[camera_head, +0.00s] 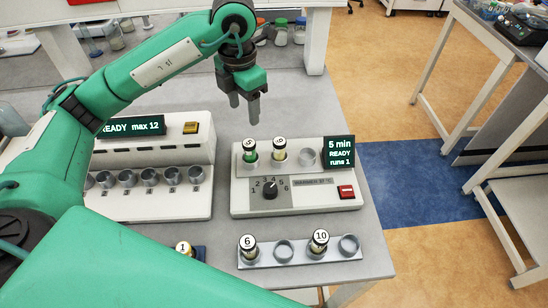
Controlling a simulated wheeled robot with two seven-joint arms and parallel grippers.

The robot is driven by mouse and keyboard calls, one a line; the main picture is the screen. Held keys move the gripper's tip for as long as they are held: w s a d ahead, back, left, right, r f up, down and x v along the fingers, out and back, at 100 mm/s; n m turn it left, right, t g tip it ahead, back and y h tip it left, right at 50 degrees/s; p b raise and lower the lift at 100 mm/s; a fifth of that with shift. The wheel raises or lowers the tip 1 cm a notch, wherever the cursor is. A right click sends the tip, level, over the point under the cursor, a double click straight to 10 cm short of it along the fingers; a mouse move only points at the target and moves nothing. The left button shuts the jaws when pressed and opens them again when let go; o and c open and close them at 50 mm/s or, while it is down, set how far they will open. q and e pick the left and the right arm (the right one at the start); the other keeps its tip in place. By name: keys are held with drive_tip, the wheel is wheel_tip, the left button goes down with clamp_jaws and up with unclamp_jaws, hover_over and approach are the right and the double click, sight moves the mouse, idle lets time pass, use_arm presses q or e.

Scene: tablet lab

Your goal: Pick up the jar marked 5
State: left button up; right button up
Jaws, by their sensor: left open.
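Two white-capped jars stand upright in the holes of a white device with a knob (306,205). The left one (250,157) has a green band and the right one (279,155) a yellow one. Their cap marks are small; either could read 5, and I cannot tell which for certain. The device's third hole (305,158) is empty. My left gripper (244,112) points down, open and empty, above and behind these jars, apart from them. My right gripper is not in view.
A front rack (265,262) holds jars marked 6 (247,250) and 10 (320,243). A jar marked 1 (183,248) is partly behind my arm. A white machine (160,207) with empty cups is at left. Bare bench (300,104) lies behind the jars.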

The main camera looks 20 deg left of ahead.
sight(249, 143)
use_arm(q)
wheel_tip(249, 143, down, 7)
drive_tip(key=shift+f+p, duration=0.15)
drive_tip(key=shift+p, duration=0.15)
drive_tip(key=shift+f, duration=0.55)
drive_tip(key=shift+d+f+p, duration=0.15)
drive_tip(key=shift+f+p, duration=0.3)
drive_tip(key=f, duration=0.1)
drive_tip(key=f+p, duration=0.1)
drive_tip(key=f, duration=0.1)
drive_tip(key=shift+s+d+f, duration=0.1)
drive_tip(key=shift+s, duration=0.1)
drive_tip(key=shift+f, duration=0.6)
drive_tip(key=c, duration=1.1)
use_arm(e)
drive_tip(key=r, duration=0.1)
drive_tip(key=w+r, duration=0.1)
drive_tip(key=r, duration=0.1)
